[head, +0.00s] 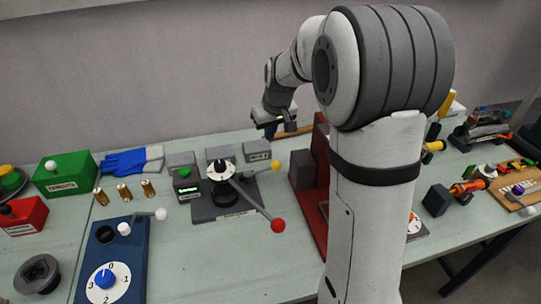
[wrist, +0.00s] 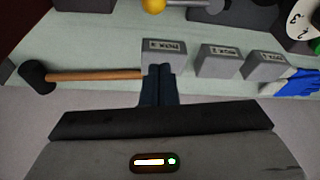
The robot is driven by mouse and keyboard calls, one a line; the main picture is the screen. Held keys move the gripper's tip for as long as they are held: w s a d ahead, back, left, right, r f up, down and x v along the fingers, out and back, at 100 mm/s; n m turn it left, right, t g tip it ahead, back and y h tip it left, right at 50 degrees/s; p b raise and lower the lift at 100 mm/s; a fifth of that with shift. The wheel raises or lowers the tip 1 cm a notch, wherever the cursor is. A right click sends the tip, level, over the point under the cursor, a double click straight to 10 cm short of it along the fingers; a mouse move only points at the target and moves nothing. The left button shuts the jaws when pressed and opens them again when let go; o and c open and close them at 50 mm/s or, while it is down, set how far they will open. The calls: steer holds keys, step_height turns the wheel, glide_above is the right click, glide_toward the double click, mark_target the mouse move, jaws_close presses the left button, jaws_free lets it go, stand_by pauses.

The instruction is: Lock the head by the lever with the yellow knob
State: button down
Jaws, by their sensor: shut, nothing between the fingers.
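The lever's yellow knob (head: 275,165) is at the end of a short rod on the right of the dial-topped head (head: 221,170). The head stands on a dark base plate (head: 205,213), and a longer rod with a red knob (head: 278,225) points toward the front right. In the wrist view the yellow knob (wrist: 153,5) shows at the top edge, cut off. My gripper (head: 268,131) is behind the base plate, apart from the knob. In the wrist view its fingers (wrist: 160,72) are together and empty, overlapping a grey labelled block (wrist: 163,55).
More grey blocks (wrist: 219,62) stand in a row behind the plate. A hammer (wrist: 38,76) with a wooden handle lies beside them. A red stand (head: 318,165) is right of the plate, partly hidden by my arm. A blue panel (head: 125,245) lies front left.

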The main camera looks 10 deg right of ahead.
steer(key=shift+d+r, duration=0.1)
steer(key=x, duration=1)
steer(key=shift+s+p, duration=0.15)
steer(key=shift+p, duration=0.25)
steer(key=s, duration=0.2)
steer(key=s+d, duration=0.1)
steer(key=shift+s+r+p, duration=0.2)
steer(key=shift+r+p, duration=0.2)
steer(key=shift+s, duration=0.2)
